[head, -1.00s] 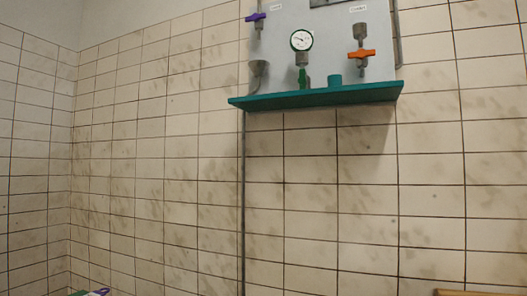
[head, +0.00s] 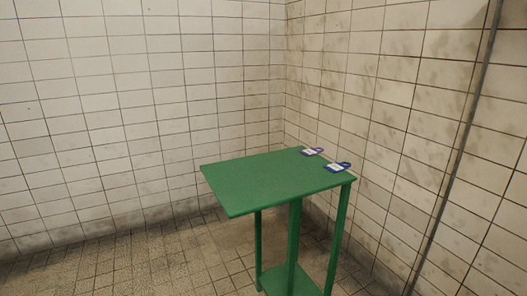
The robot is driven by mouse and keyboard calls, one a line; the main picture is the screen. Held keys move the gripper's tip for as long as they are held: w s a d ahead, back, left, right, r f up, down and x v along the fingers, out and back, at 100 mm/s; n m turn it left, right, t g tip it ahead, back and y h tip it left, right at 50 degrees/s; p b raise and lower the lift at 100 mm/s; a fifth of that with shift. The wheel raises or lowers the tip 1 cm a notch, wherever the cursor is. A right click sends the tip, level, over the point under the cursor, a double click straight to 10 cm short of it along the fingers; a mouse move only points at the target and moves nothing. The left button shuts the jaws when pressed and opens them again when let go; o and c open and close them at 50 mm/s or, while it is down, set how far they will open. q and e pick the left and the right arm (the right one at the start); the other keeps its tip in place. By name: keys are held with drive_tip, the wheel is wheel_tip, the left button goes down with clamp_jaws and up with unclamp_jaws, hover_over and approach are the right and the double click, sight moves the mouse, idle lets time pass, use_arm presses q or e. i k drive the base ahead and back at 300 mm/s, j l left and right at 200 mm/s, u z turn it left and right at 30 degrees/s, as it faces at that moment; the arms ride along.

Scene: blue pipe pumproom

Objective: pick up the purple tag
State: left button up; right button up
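A purple tag (head: 312,152) with a pale label lies flat on the far right edge of a green table (head: 265,182), near the tiled wall. A similar dark blue tag (head: 338,167) with a white label lies nearer on the same right edge, close to the table's corner. The two tags are apart. Neither of my grippers is in the head view.
The green table stands on thin legs in the room's corner, with a low green shelf (head: 287,280) beneath. The right wall (head: 400,130) is close behind the tags. The tiled floor (head: 130,272) left of the table is clear.

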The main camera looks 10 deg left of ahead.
sight(311, 152)
drive_tip(key=i+j+z, duration=0.15)
drive_tip(key=z, duration=0.65)
drive_tip(key=i+j+z, duration=0.15)
drive_tip(key=j+z, duration=0.15)
drive_tip(key=j, duration=0.15)
drive_tip(key=i+j+z, duration=0.1)
drive_tip(key=j+z, duration=0.15)
drive_tip(key=j, duration=0.25)
drive_tip(key=i+j+z, duration=0.1)
drive_tip(key=j+z, duration=0.2)
drive_tip(key=j, duration=0.2)
